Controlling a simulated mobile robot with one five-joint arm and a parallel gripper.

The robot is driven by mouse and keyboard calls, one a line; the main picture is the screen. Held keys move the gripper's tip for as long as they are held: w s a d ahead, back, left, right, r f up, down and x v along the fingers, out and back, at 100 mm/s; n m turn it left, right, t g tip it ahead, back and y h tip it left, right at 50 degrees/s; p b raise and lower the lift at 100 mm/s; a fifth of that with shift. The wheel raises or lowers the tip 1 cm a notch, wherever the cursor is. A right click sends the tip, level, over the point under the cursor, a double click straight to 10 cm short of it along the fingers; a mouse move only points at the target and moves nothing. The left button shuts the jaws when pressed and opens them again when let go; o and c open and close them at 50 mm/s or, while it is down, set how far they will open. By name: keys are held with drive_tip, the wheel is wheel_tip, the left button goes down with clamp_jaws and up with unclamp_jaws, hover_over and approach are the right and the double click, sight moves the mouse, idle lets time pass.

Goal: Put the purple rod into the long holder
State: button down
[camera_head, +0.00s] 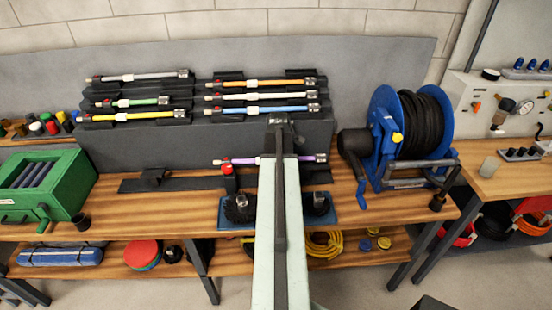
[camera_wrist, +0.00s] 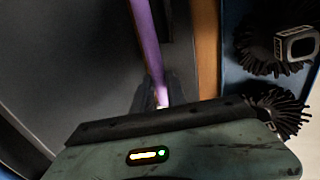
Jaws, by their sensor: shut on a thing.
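The purple rod (camera_head: 300,159) lies roughly level across the head view, above the bench. Its middle is hidden behind my arm, and its pale left end and dark right end show on either side. In the wrist view the purple rod (camera_wrist: 149,45) runs from the top edge down to a pale part at my gripper (camera_wrist: 160,105). My gripper is shut on the rod; its fingertips are mostly hidden. The long holder (camera_head: 190,185) appears to be the low black strip on the bench left of my arm, with a raised black block on it. The rod is not in that block.
A rack behind holds several coloured rods, including a blue one (camera_head: 255,109). A blue mat (camera_head: 233,223) with dark round brushes (camera_wrist: 270,45) lies in front. A blue hose reel (camera_head: 385,135) stands right, a green box (camera_head: 50,185) left. A red knob (camera_head: 227,168) is near the rod's left end.

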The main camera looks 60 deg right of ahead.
drive_tip(key=shift+f+b, duration=0.85)
drive_tip(key=shift+f, duration=0.1)
drive_tip(key=c, duration=1.3)
unclamp_jaws()
drive_tip(key=shift+o, duration=0.2)
drive_tip(key=p+v, duration=0.7)
drive_tip(key=v, duration=0.1)
drive_tip(key=shift+f, duration=0.1)
